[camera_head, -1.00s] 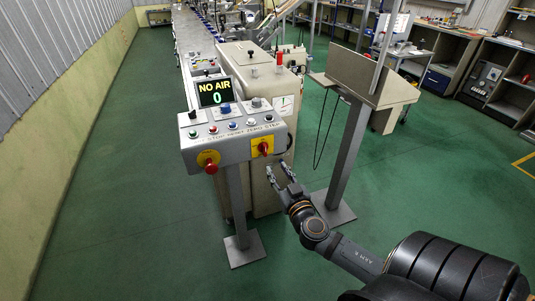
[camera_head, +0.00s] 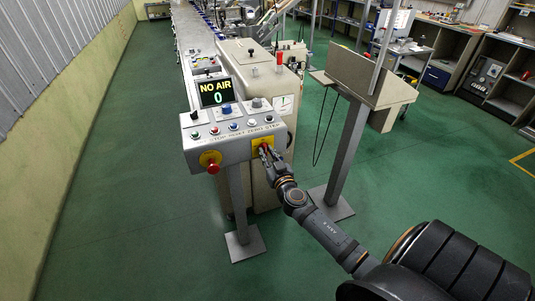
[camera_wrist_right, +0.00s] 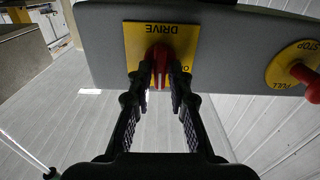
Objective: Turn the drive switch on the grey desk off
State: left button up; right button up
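The drive switch is a red knob (camera_wrist_right: 158,52) on a yellow plate (camera_wrist_right: 190,37) marked DRIVE, upside down in the right wrist view. It sits on the right of the front face of the grey desk (camera_head: 225,152), where my gripper partly covers its yellow plate (camera_head: 257,143) in the head view. My right gripper (camera_wrist_right: 161,78) has one finger on each side of the knob, with its tips close in against it. In the head view this gripper (camera_head: 265,150) reaches the desk from the lower right. The knob's exact angle is partly hidden by the fingers. My left gripper is not in view.
A red stop knob (camera_head: 213,168) on a round yellow plate is left of the switch; it also shows in the wrist view (camera_wrist_right: 305,75). Small buttons and a NO AIR screen (camera_head: 216,92) are above.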

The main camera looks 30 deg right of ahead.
grip_shut()
jog(key=shift+n, duration=0.3)
jog(key=shift+f+n+b, duration=0.1)
jog(key=shift+n+b, duration=0.45)
jog(key=shift+n, duration=0.45)
jog(key=n, duration=1.4)
jog(key=shift+a+f+n+b, duration=0.2)
jog(key=shift+n+b, duration=0.1)
jog(key=shift+n, duration=0.4)
